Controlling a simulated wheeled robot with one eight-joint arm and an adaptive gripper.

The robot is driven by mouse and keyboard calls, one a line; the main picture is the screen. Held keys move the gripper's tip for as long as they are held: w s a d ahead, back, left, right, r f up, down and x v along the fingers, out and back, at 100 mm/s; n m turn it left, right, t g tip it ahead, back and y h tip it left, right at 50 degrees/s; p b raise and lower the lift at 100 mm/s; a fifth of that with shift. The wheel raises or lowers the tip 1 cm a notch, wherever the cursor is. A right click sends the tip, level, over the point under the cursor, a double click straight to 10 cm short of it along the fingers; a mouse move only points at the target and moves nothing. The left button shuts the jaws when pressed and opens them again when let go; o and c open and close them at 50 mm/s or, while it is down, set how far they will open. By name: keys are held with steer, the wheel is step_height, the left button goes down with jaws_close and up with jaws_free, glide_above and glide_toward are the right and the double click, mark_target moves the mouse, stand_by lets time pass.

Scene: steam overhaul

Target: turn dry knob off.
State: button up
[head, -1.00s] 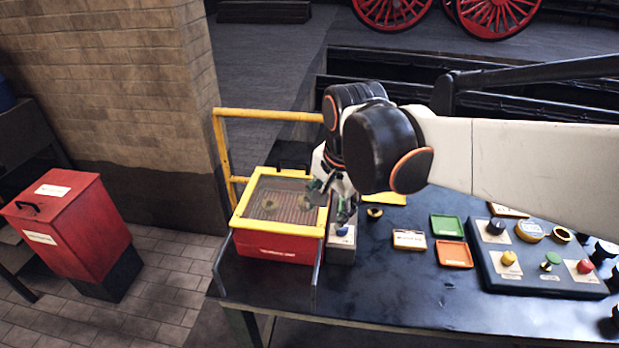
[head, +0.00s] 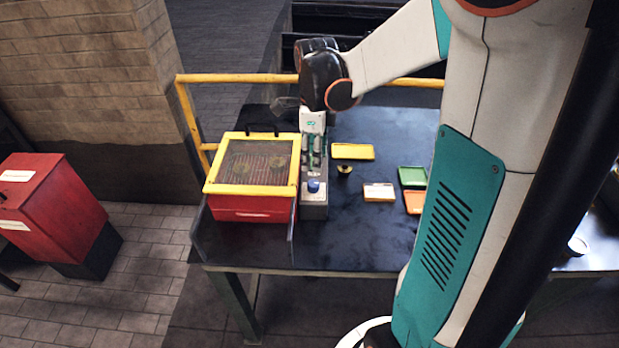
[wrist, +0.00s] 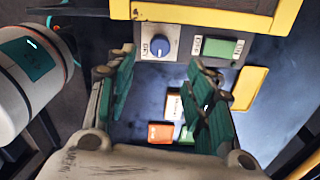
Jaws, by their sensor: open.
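The blue dry knob (head: 314,186) is on the grey control panel (head: 315,212) at the right side of a red box with a yellow-framed lid (head: 250,208). My gripper (head: 313,158) is open and empty, pointing down over the panel, just behind the knob in the head view. In the wrist view the knob (wrist: 160,46) shows near the fingertips, between the lines of the two open fingers (wrist: 163,58), and looks apart from them.
Yellow (head: 353,152), green (head: 412,176) and white (head: 379,192) trays lie to the right on the dark table (head: 340,245). A small brass part (head: 344,170) stands near the panel. A yellow rail (head: 230,78) runs behind. A red bin (head: 50,205) stands at left.

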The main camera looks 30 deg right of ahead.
mark_target(314, 183)
step_height(314, 183, down, 10)
steer(key=b, duration=0.2)
steer(key=shift+r+b, duration=0.15)
steer(key=shift+b, duration=0.15)
steer(key=c, duration=1.1)
